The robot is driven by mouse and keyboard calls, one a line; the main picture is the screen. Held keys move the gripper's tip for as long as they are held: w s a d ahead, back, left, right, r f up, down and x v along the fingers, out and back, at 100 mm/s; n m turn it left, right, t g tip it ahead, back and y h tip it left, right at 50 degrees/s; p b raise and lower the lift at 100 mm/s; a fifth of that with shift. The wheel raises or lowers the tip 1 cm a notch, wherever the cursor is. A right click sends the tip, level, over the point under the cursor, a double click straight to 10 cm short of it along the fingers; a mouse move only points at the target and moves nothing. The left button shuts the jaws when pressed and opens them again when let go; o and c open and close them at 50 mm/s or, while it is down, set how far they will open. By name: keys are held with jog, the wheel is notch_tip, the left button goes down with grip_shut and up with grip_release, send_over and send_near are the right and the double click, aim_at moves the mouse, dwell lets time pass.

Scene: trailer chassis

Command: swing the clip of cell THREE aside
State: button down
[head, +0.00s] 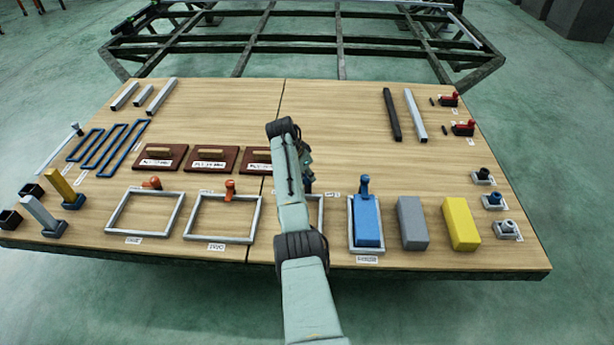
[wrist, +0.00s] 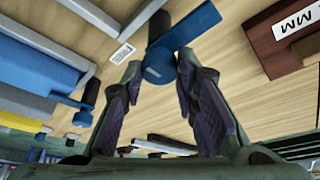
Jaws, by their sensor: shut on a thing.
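A blue clip (wrist: 192,25) with a dark round post sits between my fingertips in the wrist view. My gripper (wrist: 158,68) is shut on its lower end, and the clip's flat arm points to the upper right. I take it for cell THREE's clip, but I cannot read the cell label.
Two frames (head: 112,212) (head: 192,220) at the left have orange clips (head: 151,183) (head: 230,190). Brown boards (head: 160,157) lie behind them. Grey (head: 412,224) and yellow (head: 461,224) blocks stand at the right.

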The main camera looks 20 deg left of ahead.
dwell(0.5)
jog(key=c, duration=1.3)
grip_release()
jog(key=v, duration=1.2)
jog(key=shift+a, duration=0.1)
